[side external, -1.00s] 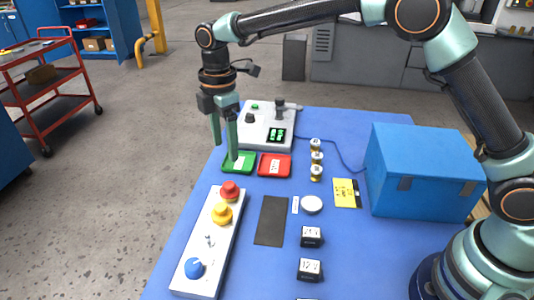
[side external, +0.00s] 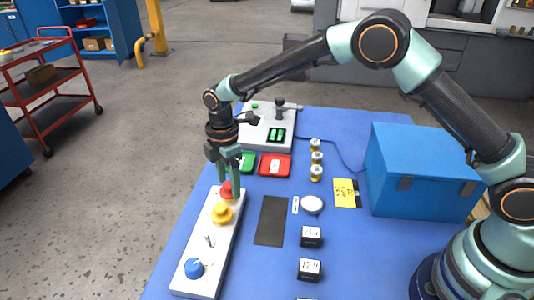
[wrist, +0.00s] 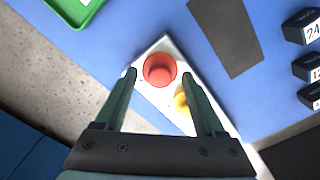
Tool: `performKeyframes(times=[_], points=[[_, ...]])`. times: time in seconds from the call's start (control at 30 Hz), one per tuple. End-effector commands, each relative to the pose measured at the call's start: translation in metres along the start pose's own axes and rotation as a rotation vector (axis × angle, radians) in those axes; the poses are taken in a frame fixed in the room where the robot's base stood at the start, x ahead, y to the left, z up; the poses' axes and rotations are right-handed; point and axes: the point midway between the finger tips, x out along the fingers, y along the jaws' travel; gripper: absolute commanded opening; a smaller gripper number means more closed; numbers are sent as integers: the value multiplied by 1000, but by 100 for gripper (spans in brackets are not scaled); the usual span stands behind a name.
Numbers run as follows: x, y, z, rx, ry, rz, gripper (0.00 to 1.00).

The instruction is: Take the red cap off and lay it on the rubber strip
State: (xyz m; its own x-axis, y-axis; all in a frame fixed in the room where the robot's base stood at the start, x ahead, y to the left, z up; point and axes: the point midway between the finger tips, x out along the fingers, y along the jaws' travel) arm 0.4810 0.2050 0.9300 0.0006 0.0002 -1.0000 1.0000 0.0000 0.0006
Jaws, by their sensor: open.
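The red cap (side external: 227,188) sits at the far end of the white panel (side external: 197,278), beside a yellow knob (side external: 221,213). It also shows in the wrist view (wrist: 160,69) as a round red disc. My gripper (side external: 229,193) is open, pointing down, with its fingers on either side of the red cap. In the wrist view the fingers are spread wide and nothing is held between them; I cannot tell whether they touch the cap. The rubber strip (side external: 271,221) is a dark flat rectangle on the blue table, right of the panel, and it is bare.
A green tray (side external: 247,162) and a red tray (side external: 275,165) lie behind the panel. A blue knob (side external: 194,267) and a small lever (side external: 209,241) stand on the panel.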

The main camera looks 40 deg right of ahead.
Motion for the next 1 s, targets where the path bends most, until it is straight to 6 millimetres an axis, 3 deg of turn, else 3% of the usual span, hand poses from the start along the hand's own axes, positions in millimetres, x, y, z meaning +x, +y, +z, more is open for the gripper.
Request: performKeyframes(times=[0.17,0.2,0.37,0.4,0.77,1.0], points=[[1,0,0,0,0,0,71],[1,0,0,0,0,0,67],[0,0,0,0,0,0,6],[0,0,0,0,0,-1,0],[-1,0,0,0,0,0,0],[-17,0,0,0,1,2,0]])
